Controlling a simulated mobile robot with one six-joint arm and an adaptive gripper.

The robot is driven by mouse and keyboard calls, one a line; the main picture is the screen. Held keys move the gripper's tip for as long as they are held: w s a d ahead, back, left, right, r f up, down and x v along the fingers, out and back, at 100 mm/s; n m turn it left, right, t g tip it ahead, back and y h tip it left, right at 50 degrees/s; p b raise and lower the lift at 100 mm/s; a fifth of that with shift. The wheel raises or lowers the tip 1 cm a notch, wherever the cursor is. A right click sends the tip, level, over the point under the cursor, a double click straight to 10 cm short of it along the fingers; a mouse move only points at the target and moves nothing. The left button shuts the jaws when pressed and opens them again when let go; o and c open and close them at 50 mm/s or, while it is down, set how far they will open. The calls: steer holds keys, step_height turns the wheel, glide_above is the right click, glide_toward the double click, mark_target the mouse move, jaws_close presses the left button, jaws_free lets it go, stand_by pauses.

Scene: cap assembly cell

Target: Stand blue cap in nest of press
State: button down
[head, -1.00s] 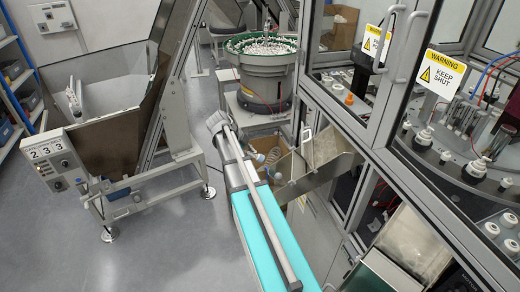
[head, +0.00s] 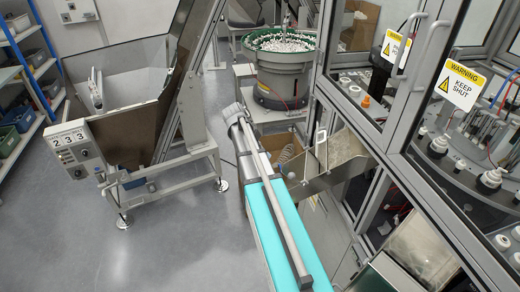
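I see no blue cap in the head view. I cannot make out a press nest in it either. The glazed machine on the right (head: 402,130) has closed-looking framed doors with "WARNING KEEP SHUT" signs. Behind the glass, several white and black parts (head: 437,147) stand around a round table, and a small orange piece (head: 365,101) sits farther left. My gripper is not in view.
A teal-belted conveyor (head: 262,219) runs through the middle foreground. A bowl feeder (head: 280,73) is behind, shelving (head: 22,105) far left. Grey floor (head: 170,250) is clear at lower left.

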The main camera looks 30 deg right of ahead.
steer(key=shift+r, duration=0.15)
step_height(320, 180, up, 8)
steer(key=p, duration=0.8)
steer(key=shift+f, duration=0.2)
